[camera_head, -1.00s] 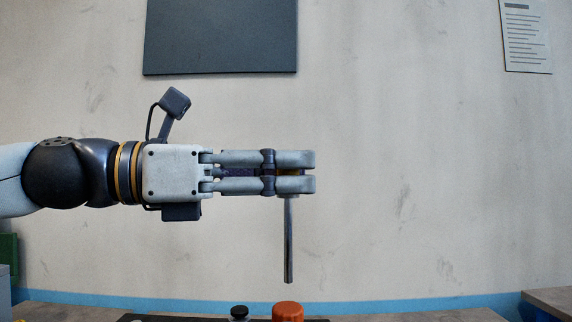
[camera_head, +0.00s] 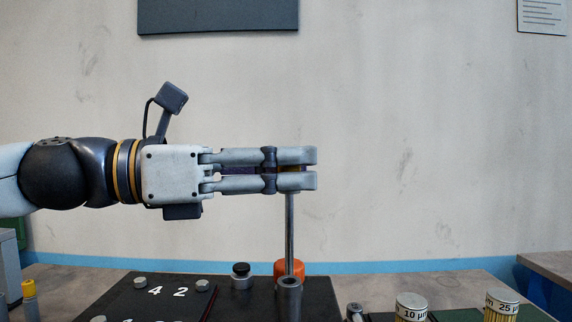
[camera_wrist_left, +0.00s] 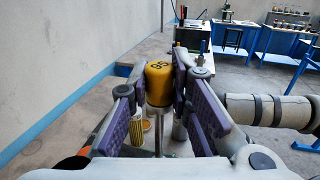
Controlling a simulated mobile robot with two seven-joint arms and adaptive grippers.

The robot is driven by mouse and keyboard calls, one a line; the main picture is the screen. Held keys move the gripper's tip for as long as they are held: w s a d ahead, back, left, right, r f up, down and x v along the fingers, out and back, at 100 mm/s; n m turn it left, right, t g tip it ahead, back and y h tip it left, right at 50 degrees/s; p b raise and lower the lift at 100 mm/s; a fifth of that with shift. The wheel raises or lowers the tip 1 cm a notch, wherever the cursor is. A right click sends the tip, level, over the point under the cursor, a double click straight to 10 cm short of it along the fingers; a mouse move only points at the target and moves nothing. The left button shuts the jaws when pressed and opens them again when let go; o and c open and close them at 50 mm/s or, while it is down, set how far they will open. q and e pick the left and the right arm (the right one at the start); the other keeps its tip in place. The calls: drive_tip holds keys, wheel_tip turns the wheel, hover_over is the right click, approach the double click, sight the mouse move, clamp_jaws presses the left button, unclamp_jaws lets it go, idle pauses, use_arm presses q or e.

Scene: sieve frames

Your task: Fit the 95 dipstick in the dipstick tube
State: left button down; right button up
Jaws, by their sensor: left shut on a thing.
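My left gripper (camera_head: 308,167) comes in level from the left and is shut on the 95 dipstick. The dipstick's yellow head (camera_wrist_left: 159,84), with a dark number on it, sits between the purple finger pads in the left wrist view. Its thin grey rod (camera_head: 290,230) hangs upright below the fingers in the head view. The dipstick tube (camera_head: 289,302) is a grey metal cylinder standing upright directly below in the picture. The rod's lower end appears at the tube's mouth; I cannot tell whether it is inside. My right gripper is not in view.
An orange cap (camera_head: 281,269) stands behind the rod, with a black-topped metal piece (camera_head: 241,275) to its left. A dark board (camera_head: 250,306) carries numbers and metal knobs. Labelled containers (camera_head: 411,306) stand at the right.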

sight(286, 222)
use_arm(q)
drive_tip(key=shift+f, duration=1.4)
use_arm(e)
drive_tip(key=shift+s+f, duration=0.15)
use_arm(q)
drive_tip(key=shift+f, duration=0.1)
drive_tip(key=shift+f+b, duration=0.3)
drive_tip(key=shift+f, duration=1.05)
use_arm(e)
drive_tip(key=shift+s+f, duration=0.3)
use_arm(q)
drive_tip(key=shift+f, duration=0.15)
drive_tip(key=shift+f+b, duration=0.35)
drive_tip(key=shift+f, duration=1)
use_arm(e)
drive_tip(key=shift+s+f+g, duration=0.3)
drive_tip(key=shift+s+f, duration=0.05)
use_arm(q)
drive_tip(key=shift+f, duration=0.25)
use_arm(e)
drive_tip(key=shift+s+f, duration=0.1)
use_arm(q)
drive_tip(key=shift+f, duration=0.7)
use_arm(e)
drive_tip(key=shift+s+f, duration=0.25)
